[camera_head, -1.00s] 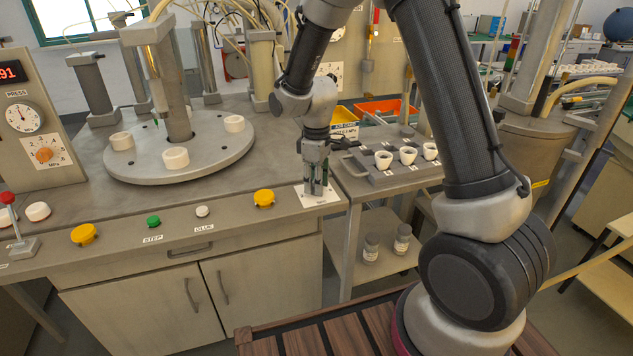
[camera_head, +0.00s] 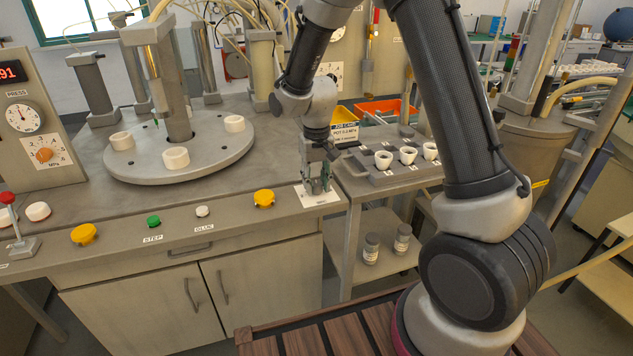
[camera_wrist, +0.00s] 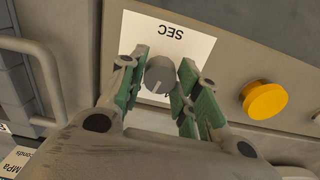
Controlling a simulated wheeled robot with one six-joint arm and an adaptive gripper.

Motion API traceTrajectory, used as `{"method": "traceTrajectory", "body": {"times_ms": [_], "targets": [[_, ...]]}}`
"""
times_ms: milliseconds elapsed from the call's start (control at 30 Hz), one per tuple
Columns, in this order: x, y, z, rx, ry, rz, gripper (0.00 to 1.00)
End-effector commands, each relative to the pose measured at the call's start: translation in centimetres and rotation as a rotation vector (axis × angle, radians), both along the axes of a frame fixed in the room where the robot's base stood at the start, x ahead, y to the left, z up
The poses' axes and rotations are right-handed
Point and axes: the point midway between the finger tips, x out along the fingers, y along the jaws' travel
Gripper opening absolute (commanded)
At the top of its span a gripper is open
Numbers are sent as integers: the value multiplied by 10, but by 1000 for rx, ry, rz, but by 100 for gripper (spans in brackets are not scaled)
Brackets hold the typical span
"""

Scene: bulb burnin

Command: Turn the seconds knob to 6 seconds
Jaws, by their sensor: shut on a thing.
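The seconds knob (camera_wrist: 160,76) is a small grey round knob with a pale pointer line, on a white plate (camera_wrist: 190,45) marked SEC, seen upside down in the wrist view. The line points down and slightly left in that view. My gripper (camera_wrist: 160,82) has its green-padded fingers on both sides of the knob and is shut on it. In the head view my gripper (camera_head: 318,183) stands over the white plate (camera_head: 315,199) at the right end of the bench front. There the knob is hidden by the fingers. The plate's scale numbers are mostly covered.
A yellow button (camera_wrist: 265,99) sits close beside the plate; it also shows in the head view (camera_head: 264,198). A white button (camera_head: 202,211) and a green button (camera_head: 154,221) lie further left. A side table with white cups (camera_head: 408,155) stands to the right.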

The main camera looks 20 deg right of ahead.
Motion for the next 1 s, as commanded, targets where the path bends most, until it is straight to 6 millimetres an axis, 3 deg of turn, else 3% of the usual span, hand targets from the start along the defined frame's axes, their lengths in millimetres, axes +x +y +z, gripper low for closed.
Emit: {"method": "traceTrajectory", "body": {"times_ms": [400, 1000], "targets": [[1, 0, 1, 1, -3, -246, 9], [1, 0, 1, 1, -4, -305, 9]]}}
